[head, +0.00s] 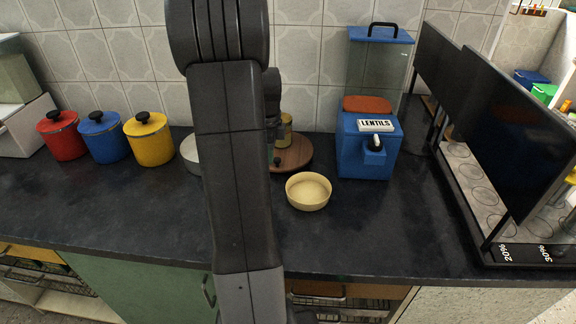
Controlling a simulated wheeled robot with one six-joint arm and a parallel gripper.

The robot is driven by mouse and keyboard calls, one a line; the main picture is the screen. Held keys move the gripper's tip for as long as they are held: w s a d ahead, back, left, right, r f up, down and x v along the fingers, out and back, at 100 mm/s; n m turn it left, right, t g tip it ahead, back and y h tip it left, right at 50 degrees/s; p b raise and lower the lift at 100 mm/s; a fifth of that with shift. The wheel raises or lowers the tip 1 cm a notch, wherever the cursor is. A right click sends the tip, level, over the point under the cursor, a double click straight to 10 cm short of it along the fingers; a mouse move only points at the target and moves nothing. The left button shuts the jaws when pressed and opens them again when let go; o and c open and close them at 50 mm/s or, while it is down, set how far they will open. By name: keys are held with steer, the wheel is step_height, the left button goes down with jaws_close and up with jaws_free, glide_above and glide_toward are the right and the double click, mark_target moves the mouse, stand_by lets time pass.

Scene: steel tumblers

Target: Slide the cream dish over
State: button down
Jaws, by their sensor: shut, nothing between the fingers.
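The cream dish (308,203) is a shallow round bowl. It sits upright on the dark countertop, right of my arm and in front of a round wooden board, and looks empty. My arm stands upright across the middle of the head view. A dark wrist part of it shows just right of the large link, above the wooden board. My gripper's fingers are hidden behind the arm, so I cannot see how close they are to the dish.
Behind the dish are the wooden board (295,153) with jars and a blue lentils container (362,158). A pale round vessel (190,153) is partly hidden by my arm. Red, blue and yellow canisters (150,143) stand left. Dark panels (510,130) stand right. Counter around the dish's front and right is clear.

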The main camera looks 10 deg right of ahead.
mark_target(308, 191)
step_height(308, 191, down, 10)
steer(key=shift+s+a+r, duration=0.1)
steer(key=shift+s+a, duration=0.05)
steer(key=d, duration=0.1)
steer(key=s+d, duration=0.1)
steer(key=d, duration=0.1)
steer(key=shift+d+r+p, duration=0.2)
steer(key=shift+p, duration=0.1)
steer(key=shift+s+d, duration=0.1)
steer(key=shift+d, duration=0.15)
steer(key=s+d, duration=0.1)
steer(key=d, duration=0.3)
steer(key=s+d, duration=0.2)
steer(key=d, duration=0.3)
steer(key=s+d, duration=0.1)
steer(key=d, duration=0.3)
steer(key=shift+s+d, duration=0.3)
steer(key=shift+d, duration=0.1)
